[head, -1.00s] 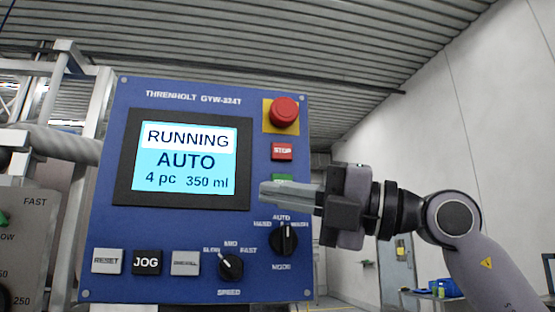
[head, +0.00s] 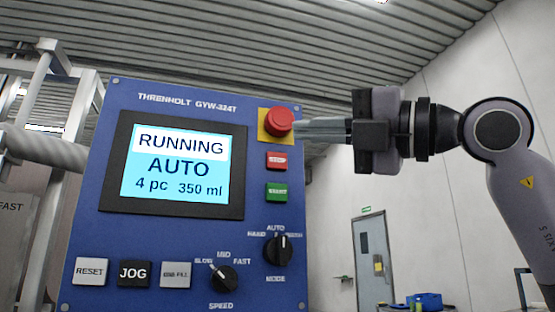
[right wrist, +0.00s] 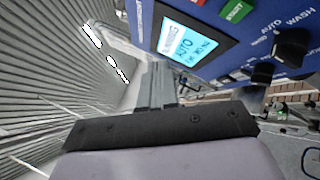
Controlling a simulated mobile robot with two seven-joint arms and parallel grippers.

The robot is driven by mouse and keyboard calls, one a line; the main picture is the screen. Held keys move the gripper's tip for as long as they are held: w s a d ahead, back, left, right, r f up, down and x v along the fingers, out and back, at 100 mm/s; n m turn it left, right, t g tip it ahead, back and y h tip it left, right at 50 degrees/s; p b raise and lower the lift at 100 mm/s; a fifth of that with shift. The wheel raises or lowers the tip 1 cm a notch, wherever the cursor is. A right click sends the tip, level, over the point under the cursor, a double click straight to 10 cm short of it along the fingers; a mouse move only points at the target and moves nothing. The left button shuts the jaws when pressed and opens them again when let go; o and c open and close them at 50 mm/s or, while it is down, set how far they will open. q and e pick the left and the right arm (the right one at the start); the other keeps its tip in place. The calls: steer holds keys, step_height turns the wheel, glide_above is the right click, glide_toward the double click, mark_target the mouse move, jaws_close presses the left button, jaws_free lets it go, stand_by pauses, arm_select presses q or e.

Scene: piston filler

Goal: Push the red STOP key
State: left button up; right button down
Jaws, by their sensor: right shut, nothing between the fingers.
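The red STOP key (head: 277,161) is a small square on the blue control panel (head: 180,255), below the red mushroom button (head: 279,122) on its yellow plate. A green key (head: 277,192) sits just under it. My right gripper (head: 297,130) is shut and empty. Its tips are at the height of the mushroom button's lower right, above and right of the STOP key; whether they touch anything I cannot tell. In the right wrist view the shut fingers (right wrist: 158,85) point up toward the panel, and the green key (right wrist: 235,10) shows. My left gripper is not in view.
The screen (head: 175,166) reads RUNNING, AUTO, 4 pc, 350 ml. Below are the RESET (head: 91,271), JOG (head: 134,272) and another grey key (head: 177,274), plus the speed knob (head: 223,278) and mode knob (head: 278,249). The space right of the panel is open below my arm.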

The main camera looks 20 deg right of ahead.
mark_target(277, 161)
steer(key=w+p, duration=0.2)
steer(key=w, duration=0.2)
steer(key=w+p, duration=0.2)
steer(key=w, duration=0.2)
steer(key=shift+w+a, duration=0.2)
steer(key=shift+w, duration=0.15)
stand_by(0.7)
steer(key=shift+w+p, duration=0.1)
steer(key=shift+p, duration=0.25)
stand_by(0.7)
steer(key=shift+w, duration=0.35)
